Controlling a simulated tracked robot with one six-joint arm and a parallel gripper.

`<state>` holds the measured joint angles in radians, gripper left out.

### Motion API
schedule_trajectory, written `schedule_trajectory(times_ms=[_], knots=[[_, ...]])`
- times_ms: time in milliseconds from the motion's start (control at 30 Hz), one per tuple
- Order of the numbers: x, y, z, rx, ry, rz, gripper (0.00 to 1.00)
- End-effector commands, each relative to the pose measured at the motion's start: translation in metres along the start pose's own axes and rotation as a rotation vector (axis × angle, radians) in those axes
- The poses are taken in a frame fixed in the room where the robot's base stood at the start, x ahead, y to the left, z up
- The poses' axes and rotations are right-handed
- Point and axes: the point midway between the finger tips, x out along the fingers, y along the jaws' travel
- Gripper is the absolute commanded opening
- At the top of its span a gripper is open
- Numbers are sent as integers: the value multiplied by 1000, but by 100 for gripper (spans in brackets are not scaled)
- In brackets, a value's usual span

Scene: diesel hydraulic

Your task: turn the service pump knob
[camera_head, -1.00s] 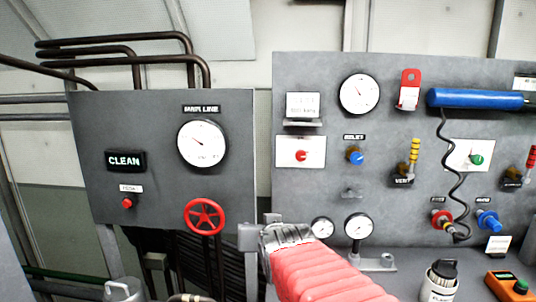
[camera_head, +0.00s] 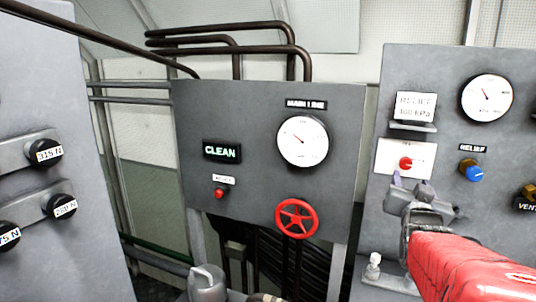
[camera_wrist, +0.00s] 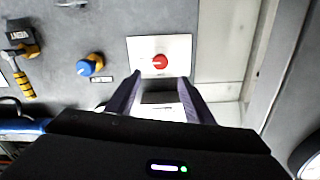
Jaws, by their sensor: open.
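A red knob (camera_head: 405,163) sits on a white plate (camera_head: 388,166) on the right grey panel; no readable label names it as the service pump. It also shows in the wrist view (camera_wrist: 159,61), its white pointer mark turned to one side. My gripper (camera_head: 411,186) is just below the knob in the head view and overlaps the plate's lower edge. In the wrist view, the two fingers of my gripper (camera_wrist: 158,84) are apart and empty, with the knob beyond their tips. I see no contact.
A blue relief knob (camera_head: 473,173) is to the right, near the vent valve (camera_head: 528,198). A gauge (camera_head: 487,98) and a relief card (camera_head: 415,107) are above. The left panel (camera_head: 262,180) carries a red handwheel (camera_head: 296,218). Black knobs (camera_head: 45,152) are at far left.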

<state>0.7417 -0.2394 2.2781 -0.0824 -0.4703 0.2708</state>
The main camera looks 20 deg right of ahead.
Motion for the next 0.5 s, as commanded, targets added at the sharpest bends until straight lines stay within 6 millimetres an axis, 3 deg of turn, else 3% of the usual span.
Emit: schedule_trajectory(times_ms=[500], knots=[[45, -1, 1, 0, -3, -2, 48]])
